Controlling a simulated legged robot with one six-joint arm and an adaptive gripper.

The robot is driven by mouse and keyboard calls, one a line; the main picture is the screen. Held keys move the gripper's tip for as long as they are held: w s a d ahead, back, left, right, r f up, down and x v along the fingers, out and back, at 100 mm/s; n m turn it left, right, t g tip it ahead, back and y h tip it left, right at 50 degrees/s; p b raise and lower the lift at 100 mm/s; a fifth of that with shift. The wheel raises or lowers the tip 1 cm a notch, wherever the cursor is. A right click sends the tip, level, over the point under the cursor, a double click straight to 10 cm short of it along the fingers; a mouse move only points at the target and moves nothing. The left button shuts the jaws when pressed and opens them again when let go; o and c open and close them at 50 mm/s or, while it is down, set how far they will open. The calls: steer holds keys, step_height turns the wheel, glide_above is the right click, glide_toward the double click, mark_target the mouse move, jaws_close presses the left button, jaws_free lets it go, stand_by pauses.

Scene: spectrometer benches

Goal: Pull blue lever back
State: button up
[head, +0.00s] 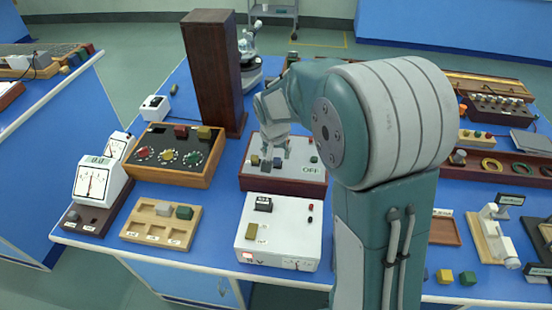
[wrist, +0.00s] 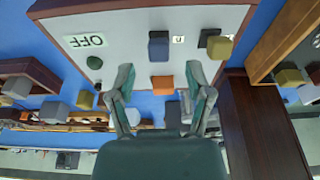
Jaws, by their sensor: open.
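The box with the OFF label (head: 306,183) has a pale top and dark red sides, and stands mid-bench. On its top are a dark blue lever block (head: 277,162), an olive one (head: 254,160) and a green knob (head: 314,159). The wrist view shows the blue block (wrist: 158,46) just ahead of my fingertips, with the olive block (wrist: 219,46) to its right and the green knob (wrist: 95,62) to its left. My gripper (wrist: 160,80) is open over the box's edge, its fingers apart and not touching the blue block. An orange block (wrist: 163,85) shows between the fingers.
A tall dark wooden column (head: 213,75) stands close behind and left of the box. A panel with colored knobs (head: 170,155) is to the left. A white box (head: 279,235) stands in front. Blue bench surface is free between them.

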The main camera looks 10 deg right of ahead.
steer(key=v, duration=0.8)
steer(key=shift+a+r, duration=0.1)
steer(key=s+d+r+n+t, duration=0.1)
steer(key=s+r+n, duration=0.1)
steer(key=s, duration=1)
steer(key=s+r+n+t+y, duration=0.1)
steer(key=s+r, duration=0.3)
steer(key=s, duration=0.8)
steer(key=shift+s+d+r+n+t, duration=0.15)
steer(key=shift+s+d+n+t, duration=0.25)
steer(key=shift+n, duration=0.4)
steer(key=shift+w, duration=0.15)
